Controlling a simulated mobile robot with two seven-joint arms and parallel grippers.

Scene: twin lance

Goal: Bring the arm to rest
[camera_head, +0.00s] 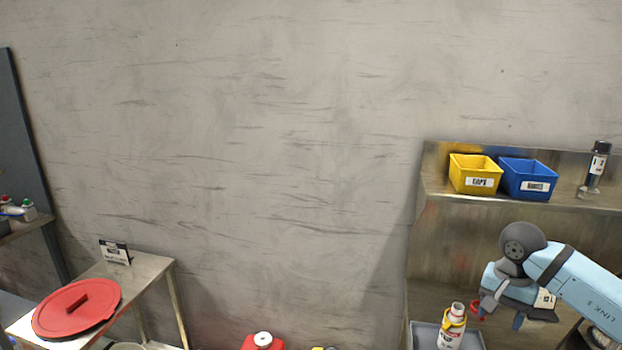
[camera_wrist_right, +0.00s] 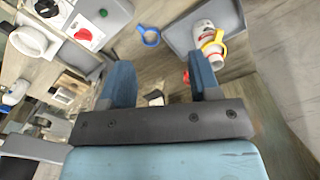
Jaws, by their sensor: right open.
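My right arm, light blue with dark grey joints, comes in from the right in the head view. Its gripper (camera_head: 498,310) is at the lower right, in front of the metal shelf unit. In the right wrist view, the two blue fingers of the gripper (camera_wrist_right: 161,80) are spread apart, with nothing seen held between them. A white bottle (camera_head: 451,327) with a yellow ring on it is left of the gripper in the head view; it also shows beyond the fingers in the wrist view (camera_wrist_right: 204,36). My left gripper is not in view.
The bottle is at a grey tray (camera_head: 423,335). A yellow bin (camera_head: 474,184), a blue bin (camera_head: 527,190) and a dark-capped bottle (camera_head: 595,168) stand on the upper shelf. A red round lid (camera_head: 76,308) lies on the left table. A blue ring (camera_wrist_right: 150,36) lies near the fingers.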

